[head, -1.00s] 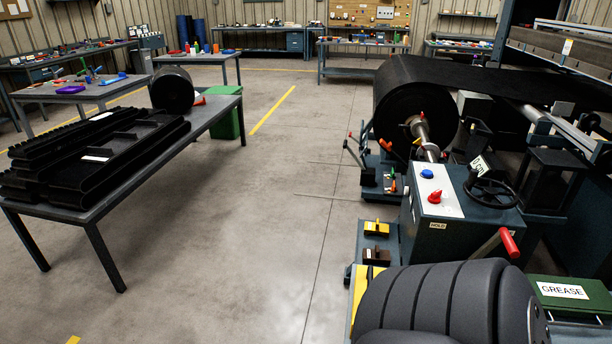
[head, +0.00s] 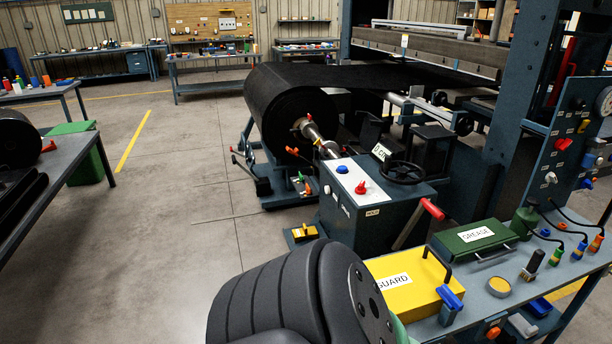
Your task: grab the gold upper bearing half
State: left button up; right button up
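I cannot make out the gold upper bearing half for certain. A small yellow-gold block (head: 304,232) sits on a low dark tray at the near left foot of the control cabinet; it is too small to tell if it is that half. The shaft (head: 318,138) of the black belt roll (head: 278,112) has small yellow and orange parts near it, also too small to name. Neither gripper is in view. A dark segmented arm link of mine fills the bottom middle and hides the floor behind it.
The control cabinet (head: 368,205) has a handwheel (head: 402,172) and a red-handled lever. At the right a side table (head: 482,302) carries a yellow GUARD box (head: 408,292), a green GREASE box (head: 472,243) and tools. The floor at the left is clear up to a grey table (head: 72,165).

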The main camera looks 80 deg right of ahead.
aim_at(305, 232)
jog(key=i+z, duration=0.2)
jog(key=z, duration=0.25)
jog(key=i+z, duration=0.25)
jog(key=z, duration=0.15)
jog(key=i+z, duration=0.2)
jog(key=z, duration=0.25)
jog(key=i+j+z, duration=0.15)
jog(key=z, duration=0.3)
jog(key=i+z, duration=0.15)
jog(key=z, duration=0.25)
jog(key=i+z, duration=0.15)
jog(key=z, duration=0.25)
jog(key=i+z, duration=0.2)
jog(key=z, duration=0.2)
jog(key=i+j+z, duration=0.1)
jog(key=z, duration=0.3)
jog(key=i+j+z, duration=0.1)
jog(key=z, duration=0.3)
jog(key=i+j+z, duration=0.25)
jog(key=k+j, duration=0.05)
